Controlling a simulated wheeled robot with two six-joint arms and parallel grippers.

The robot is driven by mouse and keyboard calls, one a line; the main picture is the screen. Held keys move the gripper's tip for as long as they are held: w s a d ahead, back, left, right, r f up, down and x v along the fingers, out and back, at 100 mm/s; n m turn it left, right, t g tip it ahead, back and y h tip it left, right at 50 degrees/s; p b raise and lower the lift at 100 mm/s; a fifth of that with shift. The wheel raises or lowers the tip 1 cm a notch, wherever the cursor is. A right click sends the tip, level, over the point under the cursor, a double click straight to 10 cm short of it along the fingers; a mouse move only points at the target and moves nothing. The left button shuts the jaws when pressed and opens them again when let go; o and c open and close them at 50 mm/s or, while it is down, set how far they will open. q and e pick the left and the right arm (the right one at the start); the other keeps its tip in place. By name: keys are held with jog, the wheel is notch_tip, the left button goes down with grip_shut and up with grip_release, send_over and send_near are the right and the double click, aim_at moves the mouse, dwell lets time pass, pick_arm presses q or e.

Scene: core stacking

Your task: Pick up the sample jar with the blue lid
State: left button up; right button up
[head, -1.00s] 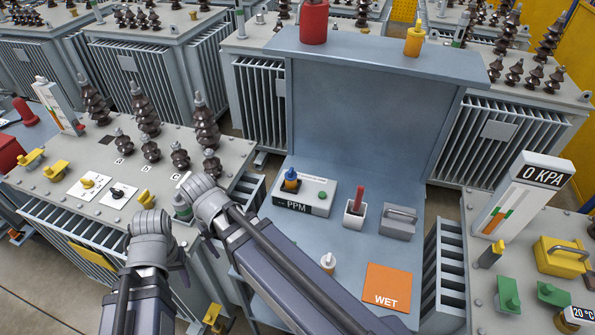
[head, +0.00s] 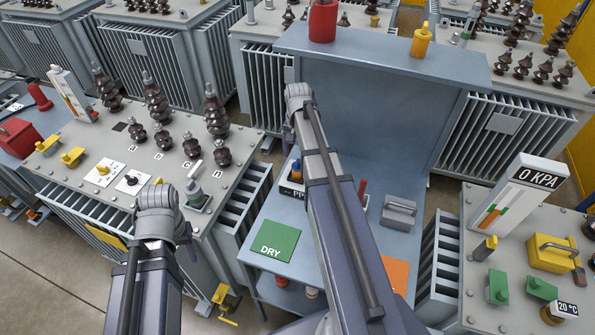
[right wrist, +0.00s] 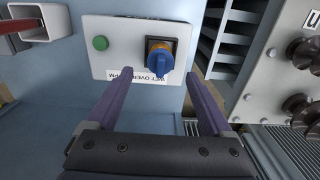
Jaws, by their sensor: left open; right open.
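The sample jar with the blue lid (right wrist: 159,59) sits on the grey PPM box (right wrist: 105,60). Some orange shows beside the lid. In the head view the blue lid (head: 296,169) is just left of my right arm, which covers part of the box. My right gripper (right wrist: 160,74) is open. Its fingertips lie to the left and right of the lid in the right wrist view, with a gap on both sides and nothing held. In the head view my right gripper is hidden behind my arm. My left arm shows at lower left, but its jaws cannot be made out.
A green DRY pad (head: 273,243) lies left of my right arm and an orange pad (head: 396,274) right of it. A grey handled block (head: 398,213) and a red-handled item (head: 362,190) stand close by. The bench's tall back panel (head: 385,115) rises behind.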

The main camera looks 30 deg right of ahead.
aim_at(297, 167)
jog(key=shift+a+f+b, duration=0.1)
jog(key=shift+f+b, duration=3.2)
jog(key=shift+f, duration=0.35)
jog(key=shift+r, duration=0.1)
grip_shut()
